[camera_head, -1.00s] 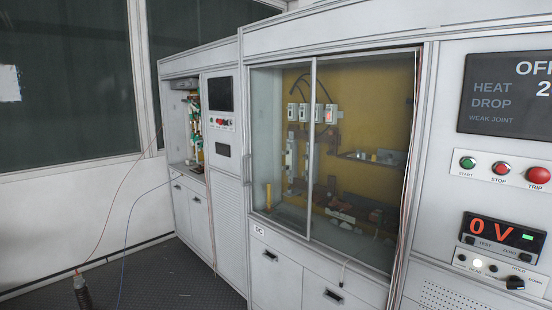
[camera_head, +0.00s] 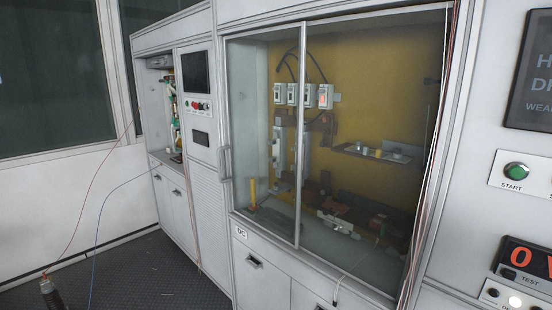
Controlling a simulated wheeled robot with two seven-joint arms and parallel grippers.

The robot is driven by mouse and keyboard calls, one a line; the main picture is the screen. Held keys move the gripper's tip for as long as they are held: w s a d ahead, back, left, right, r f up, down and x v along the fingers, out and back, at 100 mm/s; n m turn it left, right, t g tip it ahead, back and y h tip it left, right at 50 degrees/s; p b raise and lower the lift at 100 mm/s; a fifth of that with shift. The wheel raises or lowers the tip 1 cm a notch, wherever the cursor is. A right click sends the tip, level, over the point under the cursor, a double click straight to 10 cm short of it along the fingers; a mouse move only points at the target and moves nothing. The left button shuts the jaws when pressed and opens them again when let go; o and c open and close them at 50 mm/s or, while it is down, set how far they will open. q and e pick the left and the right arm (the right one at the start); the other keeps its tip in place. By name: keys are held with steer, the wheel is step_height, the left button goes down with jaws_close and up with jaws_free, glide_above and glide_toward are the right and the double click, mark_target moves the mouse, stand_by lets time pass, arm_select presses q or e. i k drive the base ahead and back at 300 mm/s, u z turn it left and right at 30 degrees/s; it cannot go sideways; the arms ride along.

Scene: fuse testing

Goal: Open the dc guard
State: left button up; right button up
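The DC guard (camera_head: 345,190) is the glazed front of a grey cabinet, with two glass panes meeting at a thin upright frame bar (camera_head: 301,130). It looks shut. A vertical handle (camera_head: 225,163) stands at its left edge. A "DC" label (camera_head: 241,232) sits below the left pane. Behind the glass are several small white switch units (camera_head: 308,95), a shelf with small parts, and a yellow back wall. Neither of my grippers shows clearly in the view.
A second open cabinet bay (camera_head: 174,115) stands farther left. A green START button (camera_head: 515,171) and a red voltage display (camera_head: 518,256) are at right. Thin red and blue cables hang there.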

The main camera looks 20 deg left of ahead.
mark_target(302, 24)
steer(key=z, duration=0.05)
steer(key=i, duration=1.5)
steer(key=u, duration=0.4)
